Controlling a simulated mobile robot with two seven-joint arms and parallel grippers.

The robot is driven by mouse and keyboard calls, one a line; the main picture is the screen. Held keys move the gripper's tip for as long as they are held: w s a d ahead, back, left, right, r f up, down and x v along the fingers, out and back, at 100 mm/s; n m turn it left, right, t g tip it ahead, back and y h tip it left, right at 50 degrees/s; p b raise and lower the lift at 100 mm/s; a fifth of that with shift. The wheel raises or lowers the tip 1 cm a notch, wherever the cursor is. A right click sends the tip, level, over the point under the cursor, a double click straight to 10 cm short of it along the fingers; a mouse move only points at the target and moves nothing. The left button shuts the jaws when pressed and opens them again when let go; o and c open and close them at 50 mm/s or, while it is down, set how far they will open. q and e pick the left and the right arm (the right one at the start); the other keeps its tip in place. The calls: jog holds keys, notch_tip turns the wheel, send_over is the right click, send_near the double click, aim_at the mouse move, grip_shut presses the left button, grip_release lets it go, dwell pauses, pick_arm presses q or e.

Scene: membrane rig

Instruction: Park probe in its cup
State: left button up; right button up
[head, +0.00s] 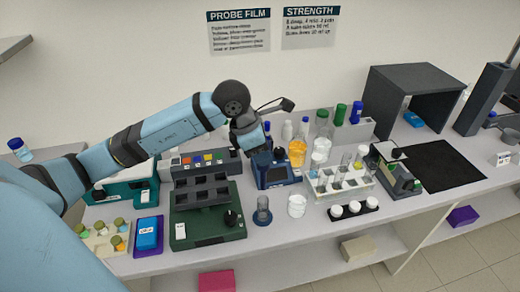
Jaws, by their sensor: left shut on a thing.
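My left gripper (266,148) is above the small blue meter (271,173) at the middle of the bench. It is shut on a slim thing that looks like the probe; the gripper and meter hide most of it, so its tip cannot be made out. A grey see-through cup (262,211) on a round foot stands upright in front of the meter, near the bench's front edge. It looks like the probe's cup, and the gripper is behind and above it, apart from it. My right gripper is not in view.
A green block-like device (207,228) stands left of the cup, and a white beaker (297,205) stands to its right. A vial rack (340,187) and several bottles fill the bench further right. The bench's front edge (290,236) is close to the cup.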

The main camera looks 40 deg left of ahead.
aim_at(262, 189)
pick_arm(q)
jog(key=shift+f, duration=0.5)
jog(key=shift+f+b, duration=0.8)
jog(key=shift+f, duration=0.7)
jog(key=shift+f+b, duration=0.6)
jog(key=shift+f, duration=0.05)
notch_tip(262, 189, down, 7)
jog(key=b, duration=0.6)
jog(key=shift+f+b, duration=0.3)
jog(key=shift+b, duration=0.1)
jog(key=shift+f+b, duration=0.3)
jog(key=shift+b, duration=0.05)
jog(key=o, duration=0.9)
jog(key=shift+c, duration=0.2)
